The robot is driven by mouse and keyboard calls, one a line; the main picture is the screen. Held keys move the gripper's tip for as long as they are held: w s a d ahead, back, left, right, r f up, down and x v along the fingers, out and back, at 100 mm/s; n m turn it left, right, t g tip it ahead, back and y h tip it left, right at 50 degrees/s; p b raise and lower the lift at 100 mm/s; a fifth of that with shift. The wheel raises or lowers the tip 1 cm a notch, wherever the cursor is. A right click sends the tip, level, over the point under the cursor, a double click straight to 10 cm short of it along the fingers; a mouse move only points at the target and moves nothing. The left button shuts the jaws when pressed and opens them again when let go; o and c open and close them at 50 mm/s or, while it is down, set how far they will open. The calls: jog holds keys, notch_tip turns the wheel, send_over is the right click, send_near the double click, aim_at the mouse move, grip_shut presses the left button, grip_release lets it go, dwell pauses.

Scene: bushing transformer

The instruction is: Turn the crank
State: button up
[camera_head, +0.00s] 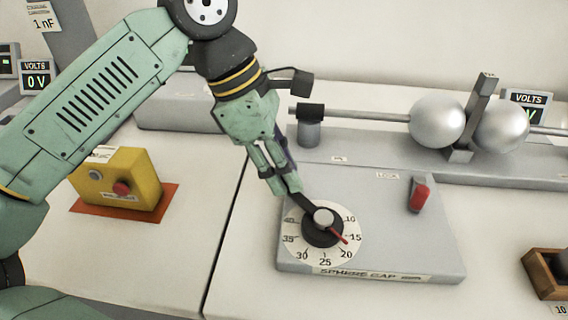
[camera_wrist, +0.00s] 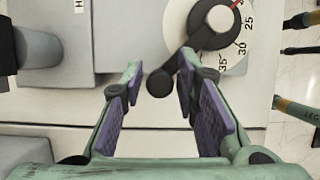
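The crank (camera_head: 323,218) is a black round hub with a grey cap and red pointer on a white numbered dial (camera_head: 297,237). The pointer lies between 15 and 20. Its arm extends up-left toward my gripper (camera_head: 281,186), whose fingers hide its end. In the wrist view, the crank's round black handle (camera_wrist: 160,83) sits between the purple-padded fingers of my gripper (camera_wrist: 160,68), nearer the right finger. The fingers are apart, with a visible gap at the left. Contact on the right side cannot be told.
The dial is on a grey sphere-gap base (camera_head: 400,240) with a red lever (camera_head: 419,196). Two metal spheres (camera_head: 438,119) stand behind it on a rod. A yellow button box (camera_head: 119,180) is at left, and a wooden box (camera_head: 545,277) at right.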

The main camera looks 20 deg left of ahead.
grip_shut()
